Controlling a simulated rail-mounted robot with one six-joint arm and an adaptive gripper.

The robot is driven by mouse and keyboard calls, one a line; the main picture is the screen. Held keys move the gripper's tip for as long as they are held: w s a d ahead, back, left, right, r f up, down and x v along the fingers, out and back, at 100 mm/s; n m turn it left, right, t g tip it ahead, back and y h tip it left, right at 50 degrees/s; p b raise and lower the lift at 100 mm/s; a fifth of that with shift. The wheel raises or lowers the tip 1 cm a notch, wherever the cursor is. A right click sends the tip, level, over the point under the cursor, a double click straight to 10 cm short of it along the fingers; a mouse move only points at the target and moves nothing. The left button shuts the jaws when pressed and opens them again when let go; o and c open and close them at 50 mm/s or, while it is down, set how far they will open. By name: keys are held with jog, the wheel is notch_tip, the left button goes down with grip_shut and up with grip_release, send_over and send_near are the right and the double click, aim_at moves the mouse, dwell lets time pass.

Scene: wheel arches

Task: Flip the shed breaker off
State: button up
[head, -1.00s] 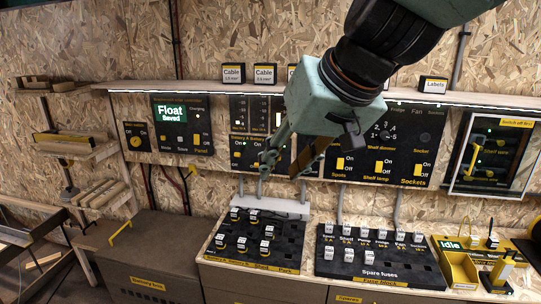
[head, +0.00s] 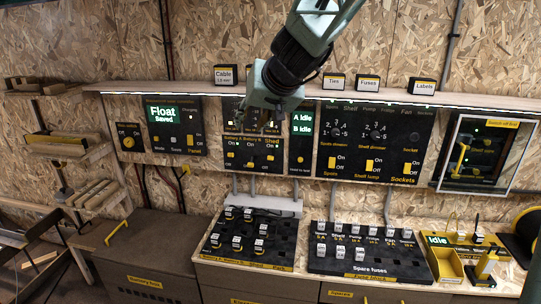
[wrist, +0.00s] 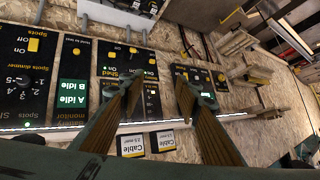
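The shed breaker (head: 269,158) is the rightmost of three yellow-and-black switches on the lower half of the black breaker panel (head: 251,170), under the "Shed" label. Its lever position is too small to tell. My gripper (head: 256,129) is in front of the upper part of this panel, just above the switch row, and hides part of the upper breakers. In the wrist view, which is upside down, my gripper (wrist: 160,72) is open and empty, its two fingers wide apart. The breaker panel (wrist: 125,72) shows between and left of the fingertips, with the "Shed" label visible.
A green "A Idle, B Idle" display (head: 302,124) is just right of the breaker panel. The dimmer and switch panel (head: 372,145) is further right. The lit shelf (head: 400,99) runs above, with label boxes on it. A fuse board (head: 370,262) stands on the bench below.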

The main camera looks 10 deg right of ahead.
jog(key=w+d+f+m+h+p, duration=0.1)
jog(key=w+d+f+h+p, duration=0.15)
jog(key=w+f, duration=0.45)
jog(key=w+d+f+m+h+p, duration=0.2)
jog(key=w+d+f, duration=0.1)
jog(key=w, duration=0.9)
jog(key=g+h+p, duration=0.1)
jog(key=h+p, duration=0.1)
send_near(271, 158)
jog(key=r, duration=0.1)
jog(key=s+r, duration=0.1)
jog(key=r, duration=0.1)
jog(key=shift+s+a+m+y, duration=0.25)
jog(key=shift+s+a+m, duration=0.05)
jog(key=shift+b+x, duration=1.7)
jog(key=shift+x, duration=5.1)
